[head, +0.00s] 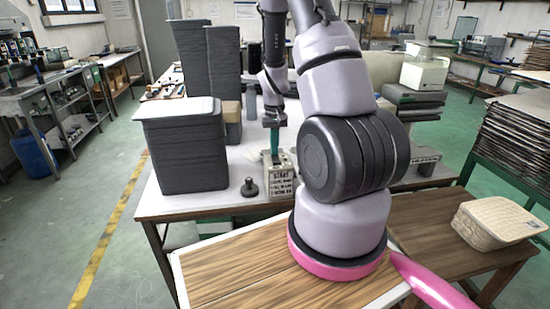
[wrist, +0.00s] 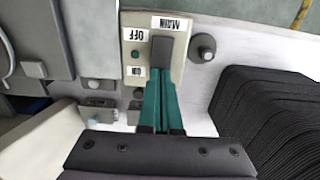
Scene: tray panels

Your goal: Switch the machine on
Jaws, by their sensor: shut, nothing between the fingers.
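A dark grey block (wrist: 163,47), perhaps the switch lever, lies at the panel's middle. My gripper (head: 273,152) points down over the box. Its green fingers (wrist: 160,85) are shut and empty, their tips by the dark block. I cannot tell whether they touch it.
A black knob (head: 250,187) stands on the white table left of the box. A tall dark ribbed stack (head: 180,150) is further left, with two taller ones (head: 223,75) behind. A woven basket (head: 495,222) sits at right on the wooden top.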

